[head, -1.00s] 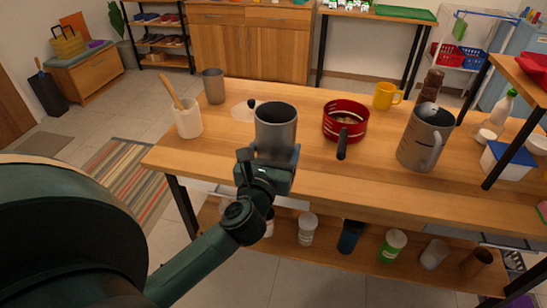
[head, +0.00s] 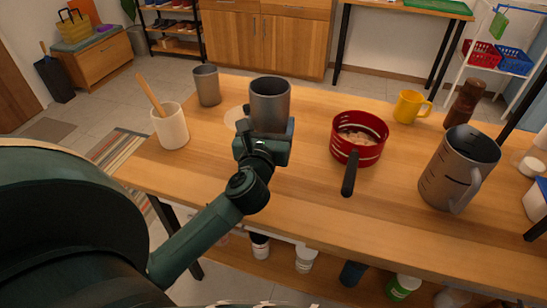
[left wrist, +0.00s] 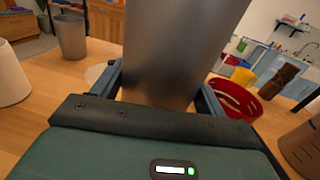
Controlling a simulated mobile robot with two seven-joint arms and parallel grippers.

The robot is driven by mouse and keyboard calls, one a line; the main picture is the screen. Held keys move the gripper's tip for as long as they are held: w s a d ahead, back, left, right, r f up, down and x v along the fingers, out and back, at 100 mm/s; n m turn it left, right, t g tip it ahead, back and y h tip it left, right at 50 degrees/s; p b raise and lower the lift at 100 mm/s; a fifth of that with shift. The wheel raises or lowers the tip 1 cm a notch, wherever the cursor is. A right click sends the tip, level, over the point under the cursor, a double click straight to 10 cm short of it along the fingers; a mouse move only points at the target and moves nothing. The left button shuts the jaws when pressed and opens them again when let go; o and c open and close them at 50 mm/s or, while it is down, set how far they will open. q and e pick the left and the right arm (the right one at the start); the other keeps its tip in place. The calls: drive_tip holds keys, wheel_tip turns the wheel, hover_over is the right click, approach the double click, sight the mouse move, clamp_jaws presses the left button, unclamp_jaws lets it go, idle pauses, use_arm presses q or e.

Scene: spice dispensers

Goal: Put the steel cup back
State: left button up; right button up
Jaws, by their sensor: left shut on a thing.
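A steel cup (head: 269,100) is upright in my left gripper (head: 266,138), which is shut on it. In the left wrist view the cup (left wrist: 180,45) fills the middle, between the two fingers (left wrist: 160,98). The gripper hides its lower part, so I cannot tell its exact height over the table. A pale round disc (head: 234,118) lies on the wooden table (head: 300,190) just left of and behind the held cup, partly covered by it. A second, similar grey cup (head: 206,86) stands at the table's back left. My right gripper is out of view.
A white crock (head: 171,128) with a wooden stick stands at left. A red strainer (head: 358,140) with a black handle is right of the cup. A yellow mug (head: 410,106), a brown mill (head: 465,104) and a large grey jug (head: 455,170) stand farther right.

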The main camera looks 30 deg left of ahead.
use_arm(q)
wheel_tip(320, 180, down, 6)
drive_tip(key=shift+r+b, duration=0.2)
drive_tip(key=shift+b, duration=0.9)
drive_tip(key=shift+f, duration=0.3)
wheel_tip(320, 180, down, 3)
drive_tip(key=shift+f+b, duration=0.15)
drive_tip(key=shift+b, duration=0.6)
drive_tip(key=shift+f, duration=0.35)
drive_tip(key=o, duration=1.1)
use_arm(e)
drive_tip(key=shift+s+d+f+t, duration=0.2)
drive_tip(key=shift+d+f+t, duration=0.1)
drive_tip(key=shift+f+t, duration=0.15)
